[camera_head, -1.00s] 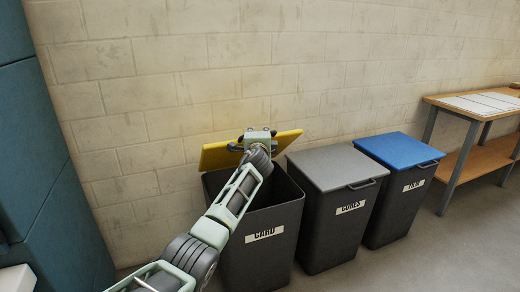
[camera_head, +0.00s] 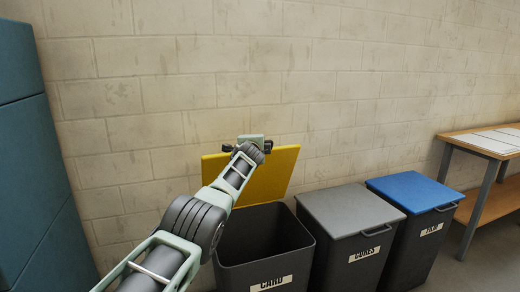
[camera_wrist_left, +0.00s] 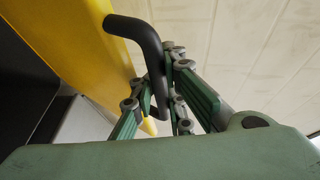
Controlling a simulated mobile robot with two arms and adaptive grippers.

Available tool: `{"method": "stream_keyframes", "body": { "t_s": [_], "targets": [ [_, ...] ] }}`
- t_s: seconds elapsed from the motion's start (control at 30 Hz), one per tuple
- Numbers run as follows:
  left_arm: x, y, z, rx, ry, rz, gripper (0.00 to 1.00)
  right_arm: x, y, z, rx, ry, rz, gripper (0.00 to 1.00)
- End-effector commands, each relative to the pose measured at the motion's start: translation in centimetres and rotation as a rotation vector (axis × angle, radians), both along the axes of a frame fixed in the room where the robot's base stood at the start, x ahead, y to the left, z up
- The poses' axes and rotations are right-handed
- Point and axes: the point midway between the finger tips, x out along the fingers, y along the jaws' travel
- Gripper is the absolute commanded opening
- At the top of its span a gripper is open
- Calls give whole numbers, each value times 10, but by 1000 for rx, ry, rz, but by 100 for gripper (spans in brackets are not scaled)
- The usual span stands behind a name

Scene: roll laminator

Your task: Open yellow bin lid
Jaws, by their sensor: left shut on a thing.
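The yellow lid (camera_head: 272,178) stands raised and tilted back near the wall, behind the open dark bin marked CARD (camera_head: 262,250). My left gripper (camera_head: 252,145) is at the lid's upper edge in the head view. In the left wrist view my left gripper (camera_wrist_left: 160,95) is shut on the black lid handle (camera_wrist_left: 150,42), which sticks out from the yellow lid (camera_wrist_left: 75,40). My left arm hides part of the lid and the bin's left side. My right gripper is in neither view.
A grey-lidded bin marked CORES (camera_head: 350,212) and a blue-lidded bin marked FILM (camera_head: 415,192) stand to the right, both closed. A wooden table (camera_head: 470,141) is at far right. A teal cabinet (camera_head: 40,170) is at left. The block wall (camera_head: 330,80) is close behind.

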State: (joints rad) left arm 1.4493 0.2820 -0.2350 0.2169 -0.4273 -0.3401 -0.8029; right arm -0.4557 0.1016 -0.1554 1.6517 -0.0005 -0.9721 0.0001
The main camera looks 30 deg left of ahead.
Motion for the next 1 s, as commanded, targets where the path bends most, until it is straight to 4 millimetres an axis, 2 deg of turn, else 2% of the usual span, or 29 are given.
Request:
{"method": "stream_keyframes", "body": {
  "t_s": [0.23,0.7,0.73,0.9,1.0],
  "targets": [
    [-2,8,5,-18,14,-2,0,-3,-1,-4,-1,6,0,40],
    [-2,9,8,-23,13,-2,0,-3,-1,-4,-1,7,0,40],
    [-3,9,8,-23,13,-2,13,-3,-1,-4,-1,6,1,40],
    [-3,10,7,-26,13,-2,28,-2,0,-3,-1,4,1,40],
    [-3,10,6,-27,14,0,29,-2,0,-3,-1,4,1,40]
  ]
}}
